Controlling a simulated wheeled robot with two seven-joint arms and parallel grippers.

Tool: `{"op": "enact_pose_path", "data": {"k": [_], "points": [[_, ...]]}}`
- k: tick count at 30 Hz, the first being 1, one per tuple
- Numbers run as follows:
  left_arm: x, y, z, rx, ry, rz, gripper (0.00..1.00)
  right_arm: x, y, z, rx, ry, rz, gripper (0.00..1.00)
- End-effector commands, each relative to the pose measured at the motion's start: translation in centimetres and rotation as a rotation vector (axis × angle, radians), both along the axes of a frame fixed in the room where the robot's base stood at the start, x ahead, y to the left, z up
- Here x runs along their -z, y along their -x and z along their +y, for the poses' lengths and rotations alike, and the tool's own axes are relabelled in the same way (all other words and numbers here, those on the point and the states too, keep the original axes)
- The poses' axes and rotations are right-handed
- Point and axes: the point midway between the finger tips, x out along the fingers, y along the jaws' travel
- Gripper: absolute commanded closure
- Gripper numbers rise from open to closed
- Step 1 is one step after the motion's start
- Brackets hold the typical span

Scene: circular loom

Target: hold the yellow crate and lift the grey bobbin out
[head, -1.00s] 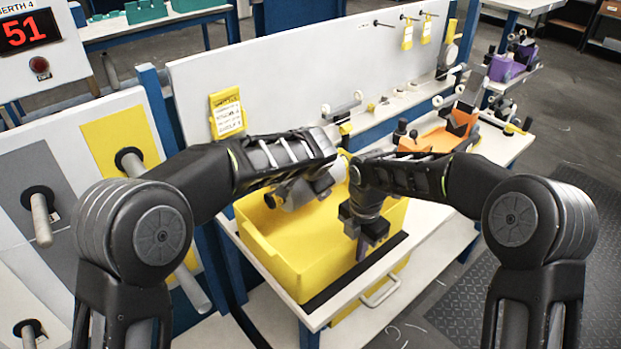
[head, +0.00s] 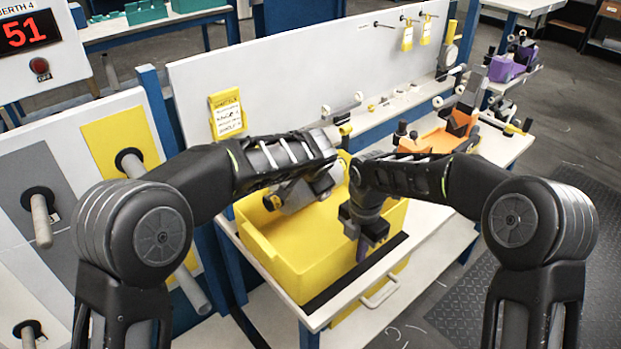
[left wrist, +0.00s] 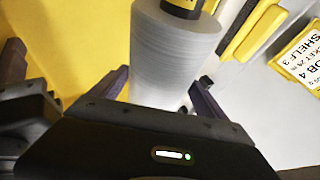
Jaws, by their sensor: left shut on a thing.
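The yellow crate (head: 270,248) stands on the white bench top, its inside partly hidden by my arms. The grey bobbin (left wrist: 175,55) lies between the two fingers of my left gripper (left wrist: 165,90) in the left wrist view, with a dark and yellow core end at the top. My left gripper is shut on it. In the head view the bobbin (head: 297,196) shows partly below my left forearm, over the crate. My right gripper (head: 366,240) points down at the crate's front right wall. Its finger gap is not clear.
A white back panel (head: 290,75) with a yellow tag (head: 227,114) stands behind the crate. An orange holder (head: 440,138) is on the bench to the right. A dark strip (head: 335,283) and a metal handle (head: 381,291) are at the bench's front edge.

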Motion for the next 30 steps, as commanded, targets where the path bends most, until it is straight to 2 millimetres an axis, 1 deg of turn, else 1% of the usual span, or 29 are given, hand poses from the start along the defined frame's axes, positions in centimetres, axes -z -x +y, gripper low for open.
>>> {"op": "enact_pose_path", "data": {"k": [7, 10, 30], "points": [[-0.6, -0.1, -0.1, 0.000, 0.002, -0.006, 0.87, 0.0, 0.0, 0.0, 0.000, -0.001, -0.001, 1.00], [-1.2, -0.1, -0.1, 0.000, 0.003, -0.006, 0.87, 0.0, 0.0, 0.0, 0.000, -0.001, -0.001, 1.00], [-6.4, -0.1, -0.1, 0.001, 0.003, -0.007, 0.87, 0.0, 0.0, 0.0, 0.000, -0.001, -0.001, 1.00]]}}
